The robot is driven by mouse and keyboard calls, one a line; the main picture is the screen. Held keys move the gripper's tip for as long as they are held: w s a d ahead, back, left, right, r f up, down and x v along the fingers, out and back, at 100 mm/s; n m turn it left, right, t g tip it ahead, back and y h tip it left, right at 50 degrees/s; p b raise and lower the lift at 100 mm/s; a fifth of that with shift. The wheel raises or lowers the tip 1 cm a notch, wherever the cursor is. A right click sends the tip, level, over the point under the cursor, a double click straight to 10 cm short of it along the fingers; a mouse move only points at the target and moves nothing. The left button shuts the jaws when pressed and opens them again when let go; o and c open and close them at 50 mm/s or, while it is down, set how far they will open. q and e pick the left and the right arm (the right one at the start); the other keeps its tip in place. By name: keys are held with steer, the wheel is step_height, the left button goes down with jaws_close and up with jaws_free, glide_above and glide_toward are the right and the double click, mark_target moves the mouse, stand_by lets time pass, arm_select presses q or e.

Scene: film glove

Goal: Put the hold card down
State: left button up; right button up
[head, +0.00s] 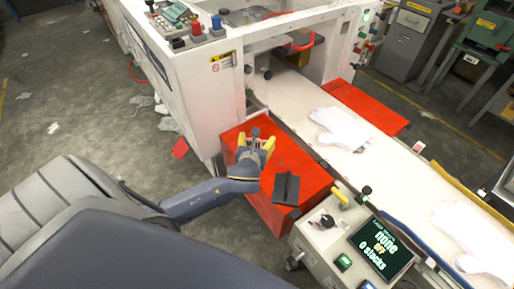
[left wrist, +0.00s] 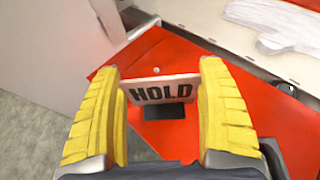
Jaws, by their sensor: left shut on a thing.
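The hold card (left wrist: 158,91) is a pale plate with HOLD in dark letters. In the left wrist view it spans the gap between the yellow fingers of my left gripper (left wrist: 160,100), which is shut on it. In the head view my left gripper (head: 255,143) is over the red surface (head: 308,180) beside the white machine; I cannot make the card out there. A dark block with a ridge (head: 286,189) lies on the red surface, to the right of and nearer than the gripper. In the left wrist view a dark block (left wrist: 165,113) shows just below the card. My right gripper is not in view.
A white conveyor (head: 372,161) runs past the red surface, with white gloves (head: 340,128) on it. A control box with a screen (head: 382,249) stands at the near right. The white machine (head: 205,75) rises behind the gripper. A second red surface (head: 368,106) lies across the conveyor.

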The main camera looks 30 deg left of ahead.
arm_select(q)
steer(key=shift+f, duration=1.8)
steer(key=shift+f, duration=0.15)
steer(key=o, duration=1)
steer(key=shift+r, duration=0.2)
steer(key=v, duration=1.2)
